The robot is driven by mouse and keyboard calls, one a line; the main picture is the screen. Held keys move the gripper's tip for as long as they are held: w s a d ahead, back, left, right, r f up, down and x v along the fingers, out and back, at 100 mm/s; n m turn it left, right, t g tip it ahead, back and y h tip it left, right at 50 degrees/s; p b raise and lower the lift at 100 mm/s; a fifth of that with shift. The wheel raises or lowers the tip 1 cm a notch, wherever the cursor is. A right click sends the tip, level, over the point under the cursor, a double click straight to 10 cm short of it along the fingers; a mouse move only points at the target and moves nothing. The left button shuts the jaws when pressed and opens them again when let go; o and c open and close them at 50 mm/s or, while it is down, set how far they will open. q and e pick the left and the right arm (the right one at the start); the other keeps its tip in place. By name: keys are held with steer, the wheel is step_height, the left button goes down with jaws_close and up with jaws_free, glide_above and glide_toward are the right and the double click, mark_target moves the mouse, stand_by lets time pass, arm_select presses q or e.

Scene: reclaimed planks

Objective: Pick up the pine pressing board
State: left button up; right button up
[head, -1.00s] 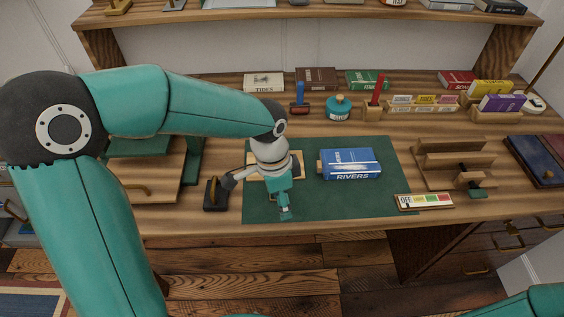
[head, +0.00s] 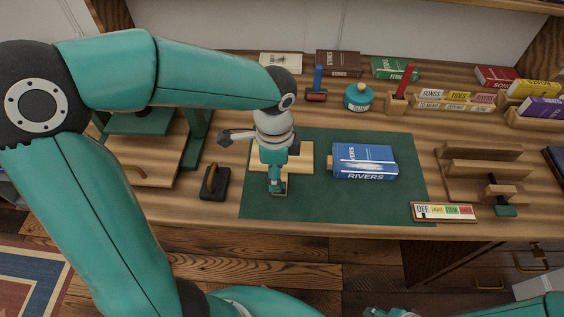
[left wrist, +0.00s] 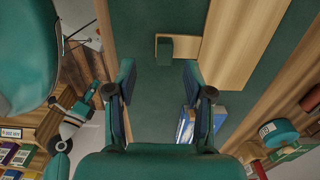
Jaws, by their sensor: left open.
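The pine pressing board (head: 300,157) is a pale flat board on the green mat (head: 330,208). In the left wrist view the pale board (left wrist: 232,42) runs along the upper right, with a small wooden tab (left wrist: 178,48) at its left side. My left gripper (head: 277,187) points down over the front left of the board and hides part of it. In the left wrist view its fingers (left wrist: 158,85) are spread apart with only mat between them. Only a small part of what seems my right gripper shows at the bottom edge of the head view, its fingers unclear.
A blue book (head: 364,160) lies right of the board. A dark block with a wooden handle (head: 214,182) stands left of the mat. A labelled strip (head: 443,212) lies at the front right and a wooden rack (head: 482,165) beyond it. The mat's front middle is clear.

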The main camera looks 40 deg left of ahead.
arm_select(q)
steer(key=shift+w+a+f+b, duration=0.1)
steer(key=shift+w+f+b, duration=0.1)
steer(key=shift+f, duration=1.45)
steer(key=shift+w+a+f+b, duration=0.1)
steer(key=shift+f+b, duration=0.05)
steer(key=shift+f, duration=1.45)
steer(key=shift+c, duration=0.5)
steer(key=shift+s, duration=0.1)
jaws_close()
